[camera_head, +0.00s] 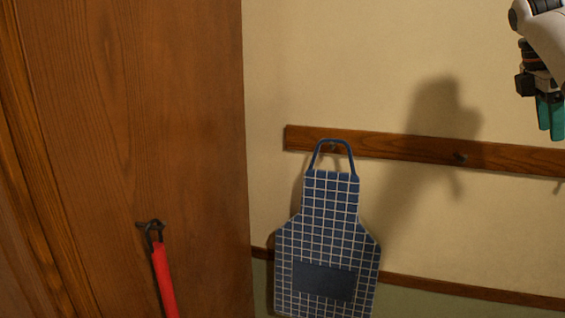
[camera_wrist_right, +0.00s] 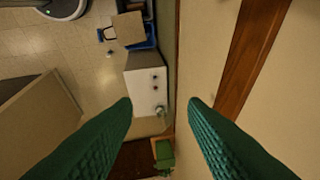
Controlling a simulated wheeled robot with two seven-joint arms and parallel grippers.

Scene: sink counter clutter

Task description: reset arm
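My right gripper (camera_head: 548,118) hangs at the upper right edge of the head view, with green fingers pointing down and part of it cut off by the frame. In the right wrist view its two green fingers (camera_wrist_right: 160,110) stand wide apart with nothing between them. It is held in the air in front of the cream wall, clear of the apron. My left gripper is not in the head view.
A blue checked apron (camera_head: 325,235) hangs from a wooden peg rail (camera_head: 410,148) on the wall. A brown wooden panel (camera_head: 140,120) fills the left, with a red object (camera_head: 163,280) hanging on a dark hook. The wrist view shows tiled floor (camera_wrist_right: 85,50) far below.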

